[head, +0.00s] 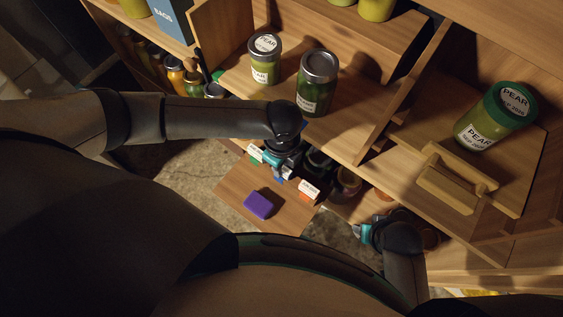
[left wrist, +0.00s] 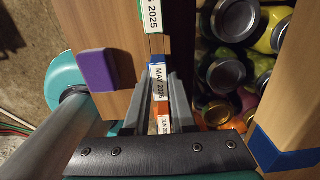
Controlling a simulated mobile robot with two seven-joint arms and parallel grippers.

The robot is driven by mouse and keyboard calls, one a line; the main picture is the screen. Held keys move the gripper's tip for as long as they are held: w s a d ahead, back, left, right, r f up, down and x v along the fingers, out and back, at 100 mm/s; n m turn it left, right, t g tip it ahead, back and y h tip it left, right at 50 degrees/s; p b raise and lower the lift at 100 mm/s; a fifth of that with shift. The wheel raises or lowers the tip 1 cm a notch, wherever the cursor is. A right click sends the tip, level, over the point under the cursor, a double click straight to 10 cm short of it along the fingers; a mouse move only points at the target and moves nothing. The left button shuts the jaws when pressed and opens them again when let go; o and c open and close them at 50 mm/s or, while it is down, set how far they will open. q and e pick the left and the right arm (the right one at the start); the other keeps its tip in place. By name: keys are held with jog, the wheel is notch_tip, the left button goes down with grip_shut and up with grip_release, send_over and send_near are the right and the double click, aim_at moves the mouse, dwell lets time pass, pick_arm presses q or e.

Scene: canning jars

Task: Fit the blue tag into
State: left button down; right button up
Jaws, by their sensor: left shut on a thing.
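The blue tag (left wrist: 157,60), with a white "MAY 2025" label, is between the fingers of my left gripper (left wrist: 160,78), which is shut on it. In the head view my left gripper (head: 279,176) is over the front edge strip of a wooden board, and only a sliver of blue shows. The tag sits in line between a green tag (head: 255,153) and an orange tag (head: 310,191). Whether it is seated in the edge is hidden by the fingers. My right gripper (head: 368,234) is low at the right; its fingers are unclear.
A purple block (head: 259,204) lies on the wooden board (head: 235,190). Two pear jars (head: 264,65) (head: 318,80) stand on the shelf above, and a green-lidded jar (head: 495,118) is at the right. Several jars (left wrist: 225,75) stand close beside the tags.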

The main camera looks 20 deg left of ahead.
pick_arm(q)
jog(key=shift+f, duration=0.25)
jog(key=c, duration=0.7)
grip_release()
